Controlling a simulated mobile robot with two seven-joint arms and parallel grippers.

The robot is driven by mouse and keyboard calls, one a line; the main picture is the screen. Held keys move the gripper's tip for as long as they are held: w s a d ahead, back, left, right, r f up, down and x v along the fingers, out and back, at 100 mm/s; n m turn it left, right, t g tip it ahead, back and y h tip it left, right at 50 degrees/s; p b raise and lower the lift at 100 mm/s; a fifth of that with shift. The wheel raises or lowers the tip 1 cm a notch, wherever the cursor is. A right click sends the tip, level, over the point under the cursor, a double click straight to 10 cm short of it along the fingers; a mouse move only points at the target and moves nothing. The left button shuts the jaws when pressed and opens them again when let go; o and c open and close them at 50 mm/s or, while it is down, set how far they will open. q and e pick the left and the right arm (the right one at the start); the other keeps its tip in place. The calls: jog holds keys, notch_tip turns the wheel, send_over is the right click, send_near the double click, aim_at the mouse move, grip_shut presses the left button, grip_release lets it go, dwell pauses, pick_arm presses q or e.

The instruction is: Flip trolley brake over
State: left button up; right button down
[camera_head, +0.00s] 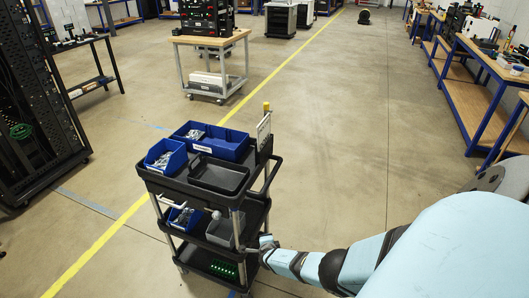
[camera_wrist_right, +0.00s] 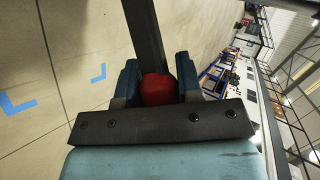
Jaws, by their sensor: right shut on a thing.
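The black trolley (camera_head: 198,185) stands upright in the middle of the head view. My right arm comes in from the right, and its gripper (camera_head: 266,246) is at the trolley's right side, low near the lower shelf. In the right wrist view my right gripper (camera_wrist_right: 157,75) has its two blue fingers on either side of a red knob (camera_wrist_right: 158,90) and is shut on it. A dark bar (camera_wrist_right: 147,35) runs away from the knob. I cannot tell whether the knob is part of the brake. My left gripper is not in view.
Blue bins (camera_head: 166,155) with metal parts and a black tray (camera_head: 219,175) are on the trolley's top. A server rack (camera_head: 38,105) stands at left, a wooden-topped cart (camera_head: 210,38) behind, and workbenches (camera_head: 480,85) at right. The floor between is clear.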

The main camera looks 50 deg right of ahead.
jog(key=shift+w+d+r+p, duration=0.1)
jog(key=shift+w+r+p, duration=0.1)
jog(key=shift+r+p, duration=0.25)
jog(key=shift+f, duration=0.1)
jog(key=c, duration=0.8)
grip_release()
jog(key=shift+s, duration=0.1)
jog(key=shift+s+a+r+p, duration=0.15)
jog(key=shift+a+r+p, duration=0.15)
jog(key=shift+p, duration=0.25)
jog(key=p+v, duration=0.3)
jog(key=v, duration=0.9)
jog(key=shift+a+r, duration=0.25)
jog(key=shift+a, duration=0.15)
